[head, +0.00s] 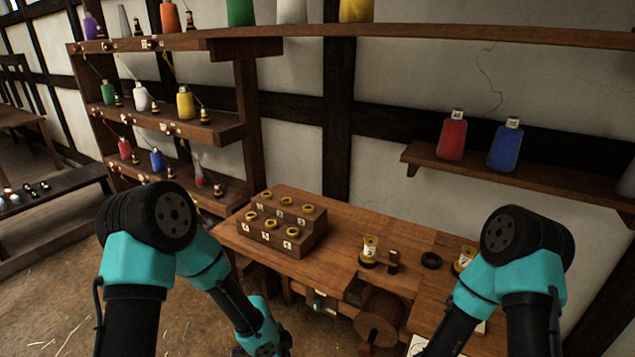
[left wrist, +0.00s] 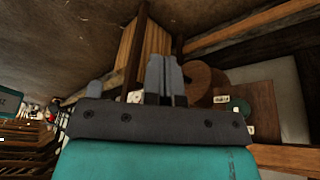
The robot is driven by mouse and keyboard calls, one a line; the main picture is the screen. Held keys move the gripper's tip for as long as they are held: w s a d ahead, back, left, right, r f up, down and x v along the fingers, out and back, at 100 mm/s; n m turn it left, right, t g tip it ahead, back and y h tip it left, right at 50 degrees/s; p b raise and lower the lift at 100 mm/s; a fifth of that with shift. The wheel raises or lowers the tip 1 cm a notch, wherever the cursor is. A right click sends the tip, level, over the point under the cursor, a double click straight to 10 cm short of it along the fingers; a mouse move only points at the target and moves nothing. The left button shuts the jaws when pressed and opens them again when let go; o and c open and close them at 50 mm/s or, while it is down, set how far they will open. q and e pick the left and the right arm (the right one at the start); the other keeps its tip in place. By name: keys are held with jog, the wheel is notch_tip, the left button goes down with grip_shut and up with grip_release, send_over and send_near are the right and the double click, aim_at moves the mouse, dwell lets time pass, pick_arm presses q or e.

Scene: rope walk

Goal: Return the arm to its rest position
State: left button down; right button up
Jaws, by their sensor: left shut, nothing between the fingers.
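My left gripper (left wrist: 165,78) shows in the left wrist view with its two grey fingers side by side, shut and empty. In the head view, my left arm bends down in front of the workbench (head: 345,255) on its left side, and its fingers are out of frame. My right arm reaches over the right part of the bench. Its gripper is hidden or out of frame.
A stepped wooden block (head: 310,235) with several yellow rings stands on the bench. A brown drum (head: 380,317) sits below. Shelves with coloured bottles line the wall.

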pick_arm(q)
jog(key=s+a+f+n, duration=0.3)
jog(key=s+a+n, duration=0.3)
jog(key=n, duration=0.3)
jog(key=s+a+f+n+t, duration=0.1)
jog(key=s+a+f+n, duration=0.2)
jog(key=s+a+n, duration=0.4)
jog(key=s+n, duration=0.1)
jog(key=n, duration=0.2)
jog(key=shift+f, duration=0.3)
